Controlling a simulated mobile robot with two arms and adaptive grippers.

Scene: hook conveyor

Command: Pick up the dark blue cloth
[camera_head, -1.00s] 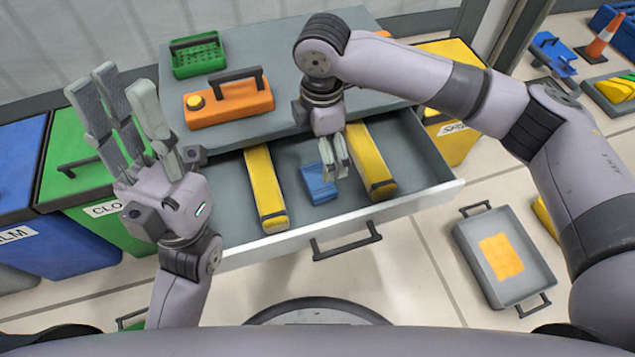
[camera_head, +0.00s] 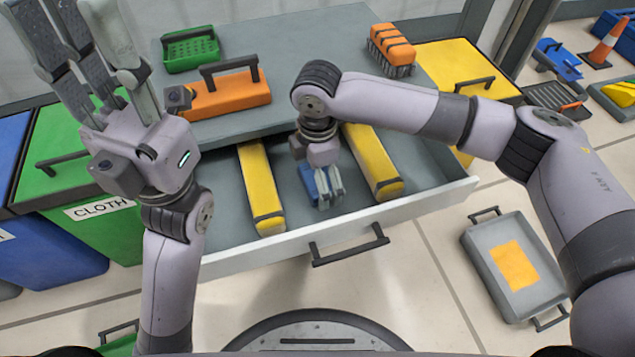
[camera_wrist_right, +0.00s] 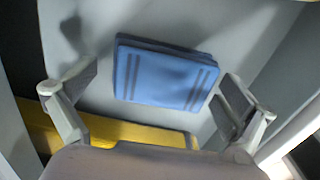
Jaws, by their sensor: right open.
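The dark blue cloth (camera_head: 309,180) lies folded in the open drawer (camera_head: 228,262), between two yellow bars. In the right wrist view the cloth (camera_wrist_right: 165,75) looks blue with dark stripes and lies flat between the fingers, a little ahead of them. My right gripper (camera_head: 329,202) is inside the drawer, pointing down over the cloth and covering part of it. In the wrist view my right gripper (camera_wrist_right: 160,112) is open, its fingers apart on either side of the cloth, holding nothing. My left gripper (camera_head: 80,50) is raised at the left, fingers spread, open and empty, away from the drawer.
Yellow bars (camera_head: 260,190) and (camera_head: 372,163) flank the cloth. A green bin (camera_head: 95,235) stands left. A grey tray (camera_head: 480,262) with an orange cloth lies on the floor.

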